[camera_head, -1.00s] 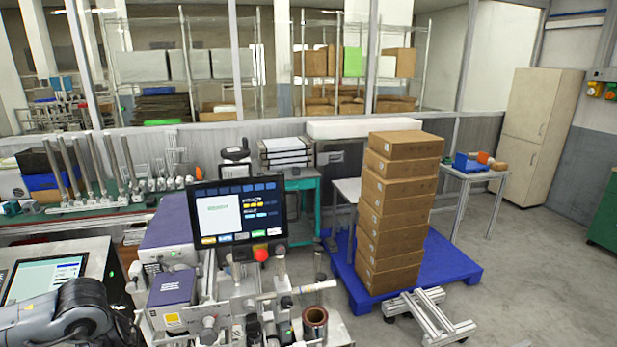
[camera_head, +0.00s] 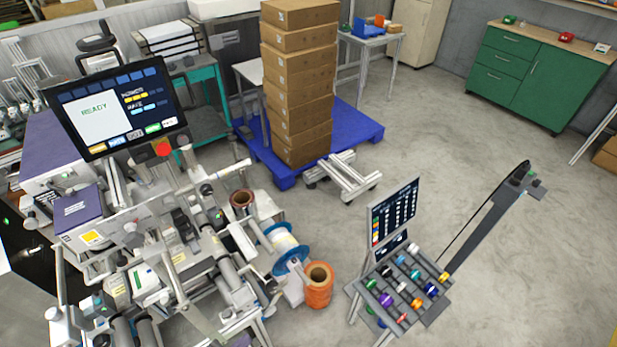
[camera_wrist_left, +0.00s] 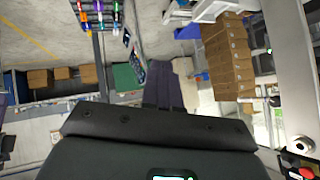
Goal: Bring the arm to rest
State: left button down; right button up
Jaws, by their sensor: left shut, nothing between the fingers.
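My left gripper (camera_wrist_left: 170,72) shows in the left wrist view as two dark fingers close together, beyond the dark housing that fills the bottom of that picture. The fingers are shut and hold nothing. Open room and floor show beyond them, and I see no contact with any object. In the head view I cannot clearly make out the left gripper. The right gripper is in neither current view.
A machine with a READY screen (camera_head: 122,105) fills the head view's left side. An orange spool (camera_head: 318,284) stands beside it. A rack of colored reels (camera_head: 418,306) is at lower right. Stacked cartons (camera_head: 299,85) stand on a blue pallet (camera_head: 355,135).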

pick_arm(q)
jog(key=s+a+f+n+g+y, duration=0.2)
jog(key=s+a+n+g+y, duration=0.25)
jog(key=s+n, duration=0.25)
notch_tip(320, 180, up, 19)
jog(key=g+p, duration=0.1)
jog(key=p, duration=1.8)
jog(key=shift+s+a+r+h, duration=0.2)
jog(key=shift+s+a+h, duration=0.1)
jog(key=shift+a+h, duration=0.15)
